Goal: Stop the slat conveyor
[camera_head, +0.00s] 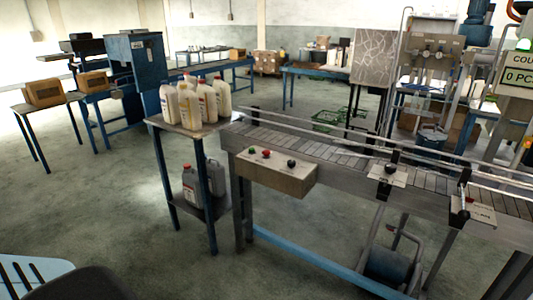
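The slat conveyor (330,152) runs from the middle of the view to the right edge, with grey slats between metal rails. A beige control box (275,178) hangs on its near side at the left end. On the box's top are a green button (251,150), a red button (266,153) and a black knob (291,163). Two smaller panels sit further right along the near side; the far one has a red button (470,200). A single picture does not show whether the slats move. Neither of my grippers is in view.
A small blue-legged table (160,122) holding several white jugs (190,100) adjoins the conveyor's left end; grey jugs (200,185) stand on its lower shelf. A light-blue slatted thing (30,278) is at bottom left. The floor (100,220) in front is clear.

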